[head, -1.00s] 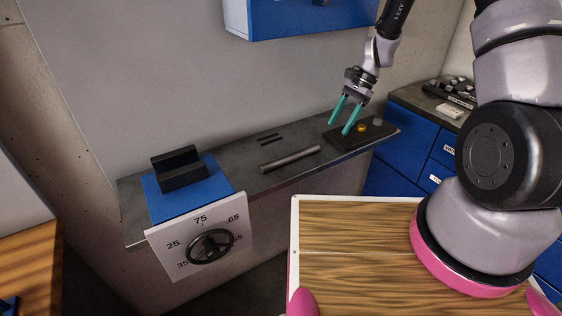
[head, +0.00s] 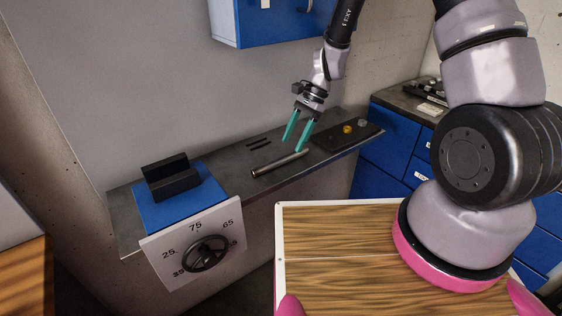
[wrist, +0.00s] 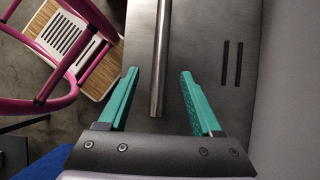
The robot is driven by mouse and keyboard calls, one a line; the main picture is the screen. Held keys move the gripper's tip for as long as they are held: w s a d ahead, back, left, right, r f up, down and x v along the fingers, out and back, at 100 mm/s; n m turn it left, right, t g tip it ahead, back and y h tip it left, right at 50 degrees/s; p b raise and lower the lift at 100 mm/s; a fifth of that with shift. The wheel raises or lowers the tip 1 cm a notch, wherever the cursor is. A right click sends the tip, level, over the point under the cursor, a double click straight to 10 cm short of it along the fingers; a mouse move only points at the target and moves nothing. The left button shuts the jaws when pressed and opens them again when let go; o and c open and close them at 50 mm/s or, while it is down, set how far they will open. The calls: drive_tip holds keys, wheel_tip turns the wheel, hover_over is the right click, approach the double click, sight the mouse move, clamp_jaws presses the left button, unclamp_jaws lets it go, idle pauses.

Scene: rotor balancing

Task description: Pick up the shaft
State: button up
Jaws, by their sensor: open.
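The shaft (head: 279,164) is a grey metal rod lying on the dark bench top (head: 222,168). In the wrist view the shaft (wrist: 160,60) runs from the top edge down to its near end, which lies between the two teal fingers. My gripper (head: 293,145) is open and empty, above the right end of the shaft in the head view. In the wrist view my gripper (wrist: 158,88) has one finger on each side of the shaft, with a gap on both sides. How high the fingertips are above the bench is hard to tell.
A blue box with a black V-shaped block (head: 171,179) and a dial (head: 206,252) stands at the bench's left end. A dark tray (head: 338,138) with small parts is to the right. Two dark slots (head: 259,142) lie behind the shaft. A wall cabinet (head: 262,22) hangs above.

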sight(283, 157)
drive_tip(key=x, duration=0.4)
drive_tip(key=shift+s+a, duration=0.35)
drive_tip(key=shift+a, duration=0.15)
drive_tip(key=shift+s+a+f, duration=0.15)
drive_tip(key=shift+a+f, duration=0.1)
drive_tip(key=shift+f, duration=0.15)
clamp_jaws()
idle(0.6)
